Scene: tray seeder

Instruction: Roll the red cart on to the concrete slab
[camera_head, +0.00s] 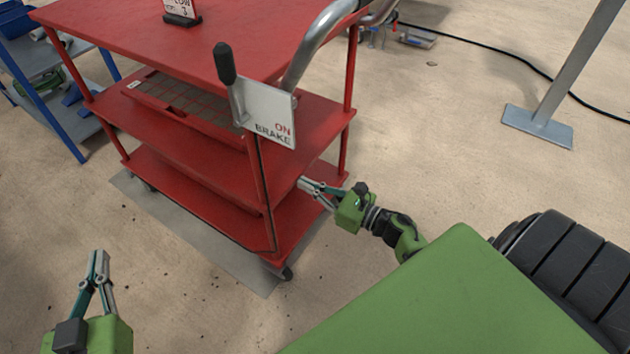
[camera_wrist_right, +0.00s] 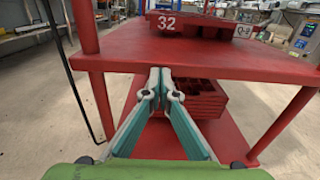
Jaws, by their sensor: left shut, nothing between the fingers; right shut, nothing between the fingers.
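The red cart (camera_head: 190,165) stands upright in the head view, with several shelves and a grey push handle (camera_head: 315,45). A lever with a black knob (camera_head: 226,65) stands beside a white plate (camera_head: 270,112) reading "ON" and "BRAKE". A flat grey slab (camera_head: 240,277) shows under the cart's near side; how far it reaches beneath is hidden. My right gripper (camera_head: 303,184) is shut and empty at the cart's right end. In the right wrist view its tips (camera_wrist_right: 160,76) are by a red shelf edge; contact is unclear. My left gripper (camera_head: 98,256) is shut and empty, apart from the cart.
A blue-framed rack (camera_head: 65,110) stands at the left behind the cart. A grey post on a foot plate (camera_head: 540,127) and a black cable (camera_head: 500,57) are at the right. A red crate (camera_wrist_right: 195,97) sits on a cart shelf. Sandy floor is open at the front left.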

